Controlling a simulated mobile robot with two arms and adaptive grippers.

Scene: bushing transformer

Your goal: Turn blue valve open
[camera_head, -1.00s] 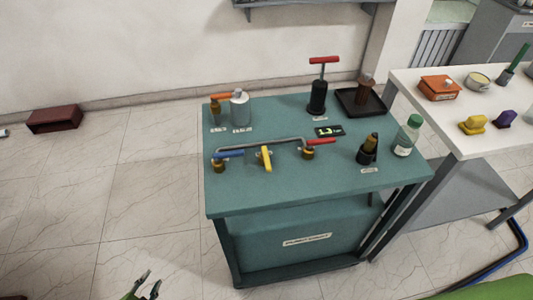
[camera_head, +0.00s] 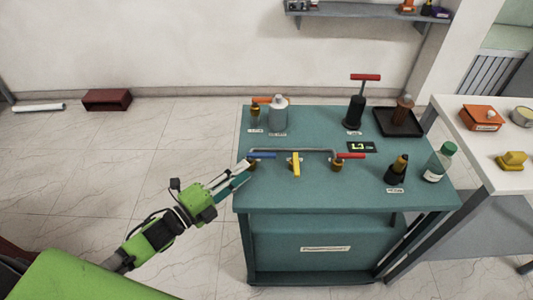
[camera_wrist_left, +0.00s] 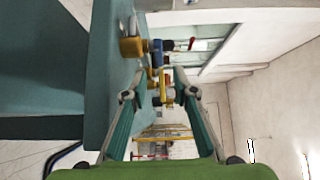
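The blue valve handle (camera_head: 262,155) sits on a brass valve body at the left end of a grey pipe on the teal table. It points to the right, along the pipe. In the left wrist view the blue handle (camera_wrist_left: 157,46) shows ahead, beside the brass body (camera_wrist_left: 131,47). My left gripper (camera_head: 246,166) is at the table's left edge, just left of the blue valve. In the wrist view its fingers (camera_wrist_left: 160,76) are spread and empty; contact with the valve cannot be told. My right gripper is not in view.
A yellow valve handle (camera_head: 296,164) and a red valve handle (camera_head: 351,156) stand farther right on the pipe. A grey bottle (camera_head: 278,114), a black pump with red handle (camera_head: 356,111) and a black tray (camera_head: 386,124) are behind.

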